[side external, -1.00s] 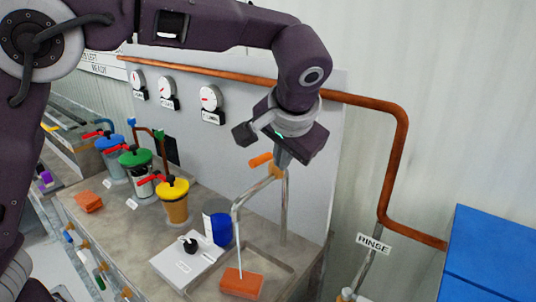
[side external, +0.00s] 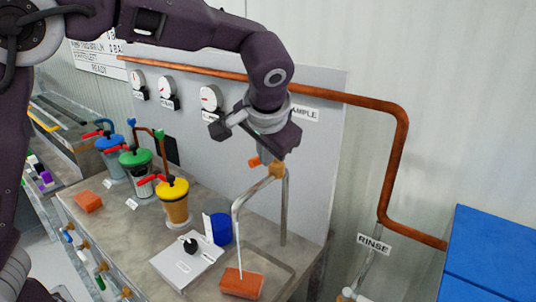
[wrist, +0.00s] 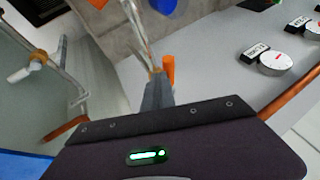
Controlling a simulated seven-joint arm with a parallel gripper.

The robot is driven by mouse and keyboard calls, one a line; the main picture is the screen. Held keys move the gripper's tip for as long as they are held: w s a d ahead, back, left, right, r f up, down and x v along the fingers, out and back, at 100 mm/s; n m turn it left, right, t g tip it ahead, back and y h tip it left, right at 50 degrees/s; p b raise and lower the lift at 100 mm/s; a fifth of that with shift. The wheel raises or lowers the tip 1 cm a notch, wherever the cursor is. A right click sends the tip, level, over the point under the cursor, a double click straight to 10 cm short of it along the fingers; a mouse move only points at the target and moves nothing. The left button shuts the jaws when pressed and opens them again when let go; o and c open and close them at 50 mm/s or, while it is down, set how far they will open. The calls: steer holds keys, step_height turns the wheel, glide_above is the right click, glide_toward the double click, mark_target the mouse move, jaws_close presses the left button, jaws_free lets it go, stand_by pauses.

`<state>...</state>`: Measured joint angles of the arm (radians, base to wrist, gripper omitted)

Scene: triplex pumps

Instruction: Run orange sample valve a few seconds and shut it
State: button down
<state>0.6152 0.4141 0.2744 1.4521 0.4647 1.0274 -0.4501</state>
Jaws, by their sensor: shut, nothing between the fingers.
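The orange valve handle (side external: 254,161) sits at the top of the sample tap, partly hidden by my gripper. It also shows in the wrist view (wrist: 168,70) just beside my fingertips. The bent metal spout (side external: 238,205) curves down from the valve, and a thin pale stream (side external: 239,250) runs from it onto an orange block (side external: 241,283) in the sink recess. My gripper (side external: 272,162) is shut and empty, pointing down at the valve. Its closed fingers (wrist: 157,80) are close to the handle; I cannot tell whether they touch it.
A blue cup (side external: 221,229) and a white box with a black knob (side external: 188,257) stand left of the spout. Yellow (side external: 173,190), green and blue-topped pumps with red levers are farther left. A panel with gauges (side external: 210,97) stands behind; a copper pipe (side external: 398,160) runs right.

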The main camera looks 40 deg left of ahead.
steer(key=shift+a, duration=0.1)
steer(key=a+m+h, duration=0.1)
steer(key=m, duration=0.1)
steer(key=a+m+t+h, duration=0.1)
steer(key=m, duration=0.1)
steer(key=shift+s+a, duration=0.15)
steer(key=shift+a, duration=0.1)
steer(key=w+a+m+h, duration=0.3)
steer(key=a+m, duration=0.2)
steer(key=shift+w+m, duration=0.2)
steer(key=shift+m, duration=0.2)
steer(key=shift+w+a, duration=0.15)
steer(key=shift+a, duration=0.05)
stand_by(0.5)
stand_by(0.3)
